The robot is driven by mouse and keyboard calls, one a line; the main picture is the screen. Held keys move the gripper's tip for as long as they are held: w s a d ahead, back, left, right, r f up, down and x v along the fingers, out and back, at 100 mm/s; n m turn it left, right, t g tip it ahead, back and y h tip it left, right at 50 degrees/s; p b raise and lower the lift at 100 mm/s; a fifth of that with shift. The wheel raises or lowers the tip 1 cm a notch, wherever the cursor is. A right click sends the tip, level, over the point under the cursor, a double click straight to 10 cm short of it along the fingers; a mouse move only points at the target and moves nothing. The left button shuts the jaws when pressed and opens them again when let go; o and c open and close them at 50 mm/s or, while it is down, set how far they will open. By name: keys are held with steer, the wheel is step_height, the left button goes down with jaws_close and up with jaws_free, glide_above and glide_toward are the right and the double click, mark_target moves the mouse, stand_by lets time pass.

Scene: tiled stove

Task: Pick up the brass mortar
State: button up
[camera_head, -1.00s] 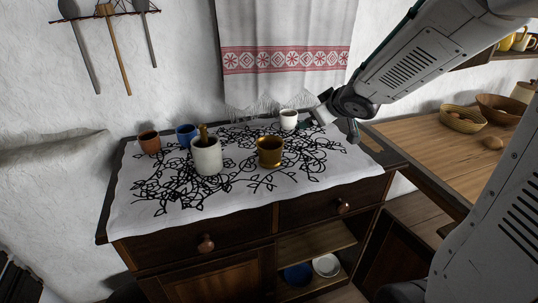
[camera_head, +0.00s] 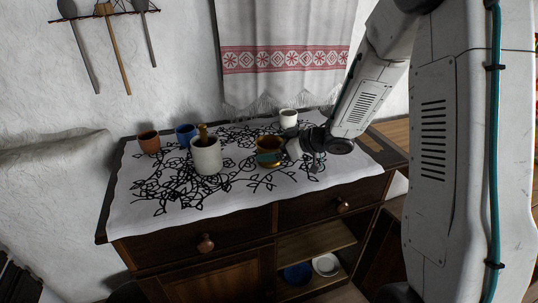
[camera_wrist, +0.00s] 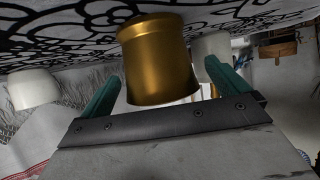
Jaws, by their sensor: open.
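The brass mortar (camera_head: 268,143) is a shiny gold cup standing upright on the embroidered white cloth (camera_head: 150,205). My gripper (camera_head: 276,160) is low over the cloth at the mortar's right and front, and one teal finger hides part of its lower side. In the wrist view, which is turned upside down, the mortar (camera_wrist: 158,58) shows between the two spread fingers of my open gripper (camera_wrist: 162,74). There is a gap on both sides, and I see no clear contact. How deep the fingers reach around it is hard to tell.
A white mortar with a brass pestle (camera_head: 206,157) stands left of the brass one. A blue cup (camera_head: 186,135) and terracotta cup (camera_head: 149,143) are farther left. A white cup (camera_head: 289,119) stands behind. A fringed towel (camera_head: 285,60) hangs at the wall.

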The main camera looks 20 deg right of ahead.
steer(key=shift+x, duration=0.8)
steer(key=c, duration=1.7)
steer(key=shift+w+r, duration=0.1)
steer(key=shift+c, duration=1.3)
